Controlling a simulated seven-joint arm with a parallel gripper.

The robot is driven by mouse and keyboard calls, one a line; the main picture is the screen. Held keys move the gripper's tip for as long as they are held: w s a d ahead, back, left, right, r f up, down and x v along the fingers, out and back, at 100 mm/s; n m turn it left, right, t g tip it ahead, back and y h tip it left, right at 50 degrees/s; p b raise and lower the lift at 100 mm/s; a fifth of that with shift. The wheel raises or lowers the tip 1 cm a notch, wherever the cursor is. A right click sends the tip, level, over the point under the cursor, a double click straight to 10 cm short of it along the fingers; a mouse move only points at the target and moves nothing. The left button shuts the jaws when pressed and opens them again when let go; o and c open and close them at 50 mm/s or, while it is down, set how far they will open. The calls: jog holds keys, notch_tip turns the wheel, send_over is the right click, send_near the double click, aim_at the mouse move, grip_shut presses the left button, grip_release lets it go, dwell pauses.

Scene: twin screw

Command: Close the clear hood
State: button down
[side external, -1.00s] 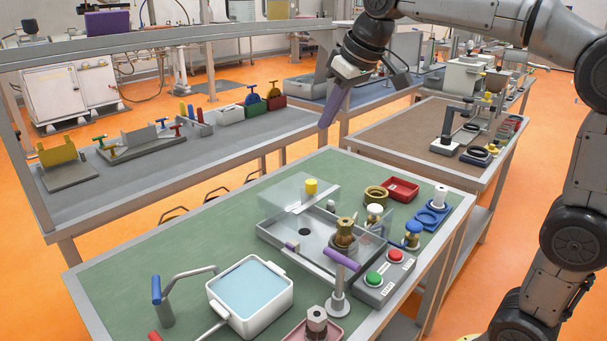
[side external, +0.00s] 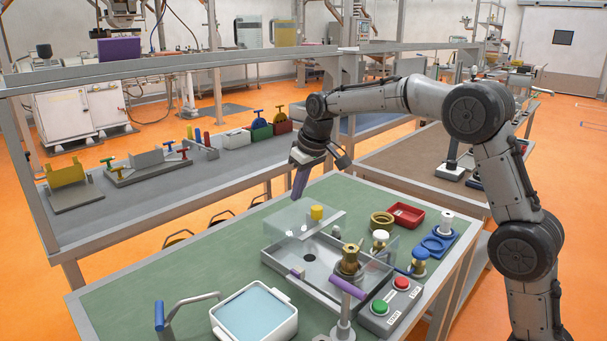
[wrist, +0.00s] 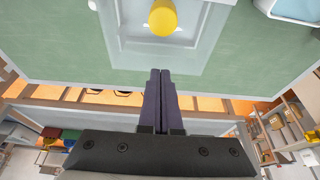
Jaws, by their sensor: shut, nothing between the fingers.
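The clear hood (side external: 285,222) stands open at the far side of the grey metal tray (side external: 275,262), leaving the tray's top uncovered. A yellow knob (side external: 317,212) is on the hood. In the wrist view the yellow knob (wrist: 162,17) shows near the top edge, beyond my fingertips. My gripper (side external: 298,197) is shut and empty, its purple fingers pointing down by the hood's far upper edge. In the wrist view my gripper (wrist: 160,72) has its two fingers together, apart from the knob. Whether the fingers touch the hood's panel cannot be told.
A brass fitting (side external: 349,261) and a purple-handled lever (side external: 347,288) stand at the tray's near right. A button box (side external: 391,308), red bin (side external: 406,215) and blue holder (side external: 438,243) lie right. A white basin (side external: 254,312) is in front. Green bench behind the hood is clear.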

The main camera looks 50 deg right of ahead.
aim_at(303, 217)
jog(key=shift+x, duration=0.85)
jog(key=s, duration=0.2)
jog(key=shift+s+r, duration=0.15)
jog(key=shift+s, duration=0.95)
jog(key=s, duration=1.3)
jog(key=shift+s, duration=0.75)
